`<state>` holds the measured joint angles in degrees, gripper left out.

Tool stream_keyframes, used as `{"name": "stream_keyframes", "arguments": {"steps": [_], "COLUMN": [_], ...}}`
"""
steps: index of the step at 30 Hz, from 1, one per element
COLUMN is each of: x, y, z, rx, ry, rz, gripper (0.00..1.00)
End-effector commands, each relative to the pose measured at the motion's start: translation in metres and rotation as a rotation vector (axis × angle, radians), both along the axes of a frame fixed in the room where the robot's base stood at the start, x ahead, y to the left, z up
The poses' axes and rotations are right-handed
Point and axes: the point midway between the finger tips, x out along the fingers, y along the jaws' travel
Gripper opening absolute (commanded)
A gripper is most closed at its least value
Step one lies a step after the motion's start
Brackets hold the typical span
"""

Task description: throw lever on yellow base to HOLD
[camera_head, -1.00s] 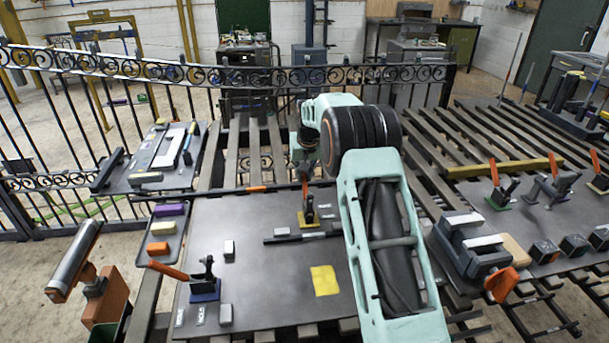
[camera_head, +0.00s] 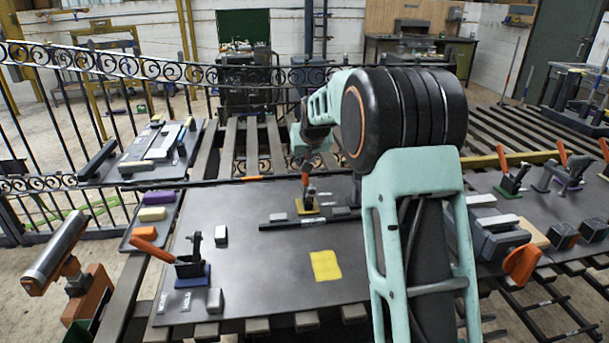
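The lever on the yellow base (camera_head: 306,207) stands near the far middle of the dark table, with its orange handle (camera_head: 305,178) pointing roughly up. Small label plates lie near the base; their words are too small to read. My gripper (camera_head: 309,165) is at the upper end of this handle, seen from behind my arm. Its fingers are small and partly merged with the handle, so I cannot tell whether they touch it or are shut.
A lever on a blue base (camera_head: 192,275) stands at the table's left. A flat yellow square (camera_head: 325,265) lies mid-table. Levers on green (camera_head: 511,190) and purple bases (camera_head: 572,187) stand at right. An iron fence (camera_head: 130,75) runs behind. My arm hides the table's right part.

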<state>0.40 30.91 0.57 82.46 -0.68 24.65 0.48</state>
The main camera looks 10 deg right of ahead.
Motion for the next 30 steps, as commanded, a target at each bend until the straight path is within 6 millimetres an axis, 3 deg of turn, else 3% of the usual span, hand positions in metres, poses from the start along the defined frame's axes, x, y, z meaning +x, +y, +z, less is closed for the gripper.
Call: {"name": "stream_keyframes", "arguments": {"steps": [1,30], "x": [-0.003,-0.043], "y": [0.0,0.0], "z": [-0.009,-0.005], "rx": [0.0,0.0], "ry": [-0.023,-0.411], "rz": [0.0,0.0], "gripper": [0.0,0.0]}}
